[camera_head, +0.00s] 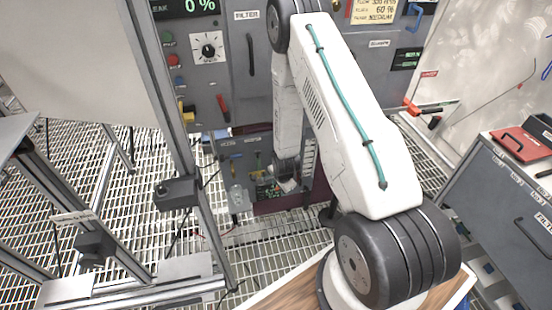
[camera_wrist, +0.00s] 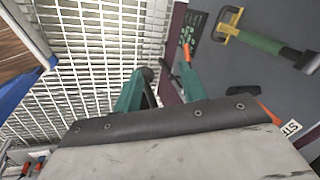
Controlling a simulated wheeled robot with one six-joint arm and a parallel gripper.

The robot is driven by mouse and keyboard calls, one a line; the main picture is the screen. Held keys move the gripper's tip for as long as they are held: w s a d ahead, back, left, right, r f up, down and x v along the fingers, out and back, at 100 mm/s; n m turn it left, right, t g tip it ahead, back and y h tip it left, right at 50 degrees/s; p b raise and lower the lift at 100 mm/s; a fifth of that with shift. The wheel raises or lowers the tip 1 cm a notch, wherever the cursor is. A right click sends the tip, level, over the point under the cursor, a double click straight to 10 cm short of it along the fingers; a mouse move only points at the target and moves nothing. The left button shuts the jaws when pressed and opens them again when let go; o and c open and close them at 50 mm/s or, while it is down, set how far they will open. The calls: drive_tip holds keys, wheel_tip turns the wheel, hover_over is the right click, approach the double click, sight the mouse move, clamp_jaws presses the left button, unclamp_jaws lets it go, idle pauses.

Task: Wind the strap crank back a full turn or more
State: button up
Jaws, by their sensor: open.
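My gripper (camera_wrist: 163,84) is open, with two teal fingers apart and nothing seen between them. In the wrist view its fingers are over the edge of a grey panel (camera_wrist: 225,70) and the floor grating. A green handle (camera_wrist: 260,42) with a yellow bracket and dark end is on the panel at upper right, apart from the fingers. A partly cut-off label (camera_wrist: 291,130) starting "ST" is near the right edge. I cannot tell for sure which part is the strap crank. In the head view my arm hides part of the low panel (camera_head: 228,150).
A grey cabinet (camera_head: 236,75) with knobs and a "FILTER" label stands behind my arm. A metal frame post (camera_head: 165,100) carrying a black box (camera_head: 177,193) is on the left. A drawer unit (camera_head: 500,195) with a red item (camera_head: 520,144) is at right. Floor grating (camera_head: 80,165) lies open between.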

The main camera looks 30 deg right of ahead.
drive_tip(key=w+d+f+m+t+h, duration=0.25)
drive_tip(key=f+m+t, duration=0.35)
drive_tip(key=f+m, duration=0.4)
drive_tip(key=w+d+r+m+t+h, duration=0.3)
drive_tip(key=w+r+m+t, duration=0.1)
drive_tip(key=r+m+t, duration=0.5)
drive_tip(key=shift+g+y, duration=0.35)
drive_tip(key=shift+g, duration=0.25)
drive_tip(key=x, duration=0.8)
drive_tip(key=shift+a+r, duration=0.2)
drive_tip(key=shift+r, duration=0.2)
clamp_jaws()
